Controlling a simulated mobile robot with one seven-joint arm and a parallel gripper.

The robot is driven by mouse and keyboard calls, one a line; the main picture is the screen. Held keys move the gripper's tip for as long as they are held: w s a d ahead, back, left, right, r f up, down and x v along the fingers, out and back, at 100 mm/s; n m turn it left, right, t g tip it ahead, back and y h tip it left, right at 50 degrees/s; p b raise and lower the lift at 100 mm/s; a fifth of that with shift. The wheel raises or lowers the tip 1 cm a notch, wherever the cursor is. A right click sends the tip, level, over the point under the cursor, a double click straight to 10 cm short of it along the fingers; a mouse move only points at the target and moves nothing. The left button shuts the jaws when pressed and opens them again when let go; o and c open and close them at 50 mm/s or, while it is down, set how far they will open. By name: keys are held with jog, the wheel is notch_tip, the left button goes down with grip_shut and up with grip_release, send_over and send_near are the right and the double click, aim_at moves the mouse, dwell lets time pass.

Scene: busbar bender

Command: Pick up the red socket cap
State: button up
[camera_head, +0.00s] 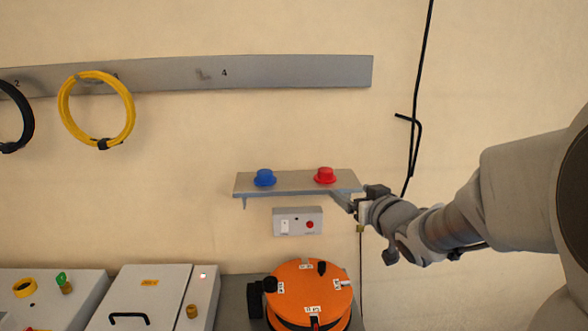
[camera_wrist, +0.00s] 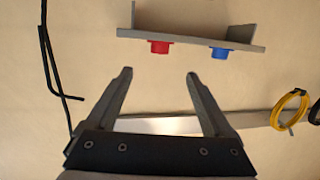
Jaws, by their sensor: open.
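The red socket cap (camera_head: 325,175) stands on the right part of a small grey wall shelf (camera_head: 290,188). In the wrist view the red cap (camera_wrist: 160,47) shows upside down at the shelf's edge, beyond the fingertips and roughly centred between them. My gripper (camera_head: 345,198) is at the shelf's right end, to the right of and a little below the red cap. In the wrist view my gripper (camera_wrist: 159,75) is open, with nothing between its fingers.
A blue cap (camera_head: 264,178) stands left of the red one. A grey socket box (camera_head: 298,221) is on the wall below the shelf. An orange round machine (camera_head: 310,294) stands lower. A black cable (camera_head: 415,130) hangs at right. Yellow cable coil (camera_head: 97,108) hangs upper left.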

aim_at(328, 175)
jog(key=x, duration=1.2)
jog(key=shift+a+f, duration=0.15)
jog(key=shift+a, duration=0.2)
jog(key=shift+w+p, duration=0.65)
jog(key=shift+w, duration=1.3)
jog(key=shift+w+a+f, duration=0.15)
jog(key=shift+w+f, duration=0.1)
jog(key=shift+w, duration=0.45)
grip_shut()
